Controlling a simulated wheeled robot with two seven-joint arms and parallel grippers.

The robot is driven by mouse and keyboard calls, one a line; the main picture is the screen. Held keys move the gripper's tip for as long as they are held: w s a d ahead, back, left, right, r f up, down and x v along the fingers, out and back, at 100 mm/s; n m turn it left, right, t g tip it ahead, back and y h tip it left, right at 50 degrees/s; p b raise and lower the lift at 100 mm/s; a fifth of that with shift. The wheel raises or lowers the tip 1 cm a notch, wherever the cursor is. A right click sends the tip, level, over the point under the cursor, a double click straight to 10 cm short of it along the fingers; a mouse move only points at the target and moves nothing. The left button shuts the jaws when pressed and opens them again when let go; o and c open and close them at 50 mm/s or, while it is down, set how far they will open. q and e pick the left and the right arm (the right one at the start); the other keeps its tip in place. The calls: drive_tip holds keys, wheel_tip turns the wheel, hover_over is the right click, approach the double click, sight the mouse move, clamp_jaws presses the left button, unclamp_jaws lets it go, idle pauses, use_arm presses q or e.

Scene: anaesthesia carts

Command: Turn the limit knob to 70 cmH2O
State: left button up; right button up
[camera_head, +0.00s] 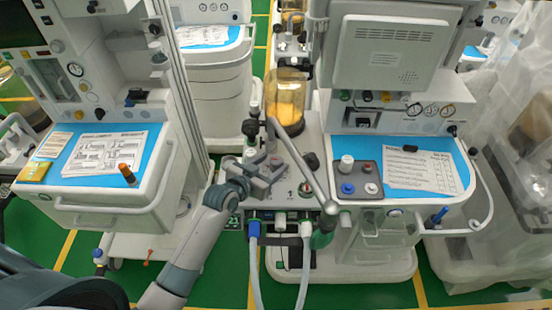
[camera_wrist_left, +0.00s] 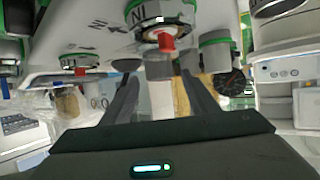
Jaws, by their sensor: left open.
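My left gripper (camera_head: 262,174) is at the absorber block (camera_head: 310,188) of the middle cart, its fingers pointing at the small fittings on top. In the left wrist view the gripper (camera_wrist_left: 159,80) has its two dark fingers apart. A short grey knob-like part (camera_wrist_left: 159,67) shows between and beyond the fingertips, under a red-tipped fitting (camera_wrist_left: 166,41). It may be the limit knob; I cannot read a scale or setting on it. Contact with the fingers cannot be told. A grey cylinder with a green ring (camera_wrist_left: 216,57) stands to the right. My right gripper is not in view.
A slanted metal arm (camera_head: 300,165) crosses close right of my left gripper. An amber bellows canister (camera_head: 286,100) stands behind. Pale hoses (camera_head: 256,265) hang below. The middle cart's blue worktop (camera_head: 455,160) is at right.

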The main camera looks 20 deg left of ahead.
sight(274, 162)
use_arm(q)
drive_tip(key=shift+x, duration=1.55)
drive_tip(key=c, duration=1)
drive_tip(key=shift+c, duration=0.2)
